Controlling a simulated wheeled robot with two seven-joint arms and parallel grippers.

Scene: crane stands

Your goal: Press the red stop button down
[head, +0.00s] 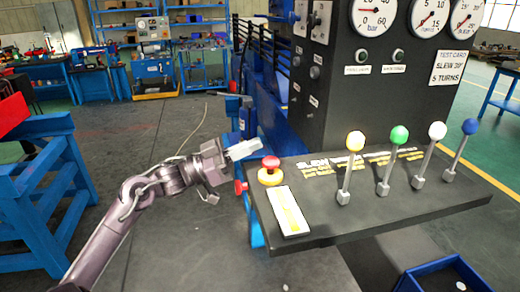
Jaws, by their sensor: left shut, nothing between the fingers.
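The red stop button (270,163) sits on a yellow base at the left end of the black control panel (380,216). My left gripper (258,147) is shut and empty. Its pale fingers point right, and in the picture their tips lie just up and left of the button's red cap. A small gap shows between the tips and the cap; I cannot tell the height difference. My right gripper is not in view.
A red knob (240,187) juts from the panel's left edge. A dark gauge cabinet rises behind. A blue trestle (40,190) stands left.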

